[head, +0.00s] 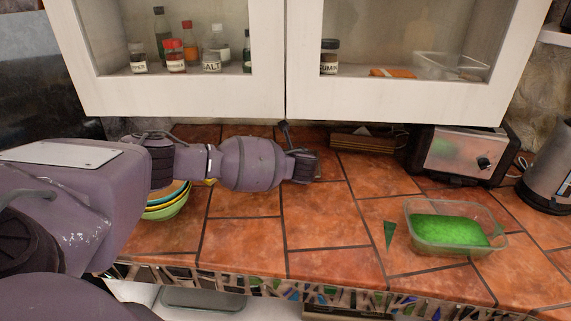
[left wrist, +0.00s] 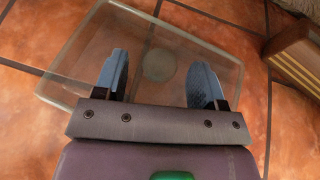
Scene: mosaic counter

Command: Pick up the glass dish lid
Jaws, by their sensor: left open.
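The glass dish lid (left wrist: 72,76) is a clear, rounded rectangle with a round knob (left wrist: 158,65). In the left wrist view it lies on the tiled counter below my left gripper (left wrist: 161,78). The two blue fingers are open and apart, one on each side of the knob. The gap in height between fingertips and lid is hard to tell. In the head view my left gripper (head: 304,165) is over the middle of the counter near the back, and I cannot make out the lid there. My right gripper is not in view.
A wooden box (head: 362,142) stands just right of the gripper at the back. A toaster (head: 458,155) and kettle (head: 548,168) are further right. A glass dish with green contents (head: 450,234) sits front right. Stacked bowls (head: 168,206) are under my left arm. Cabinets (head: 190,100) hang above.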

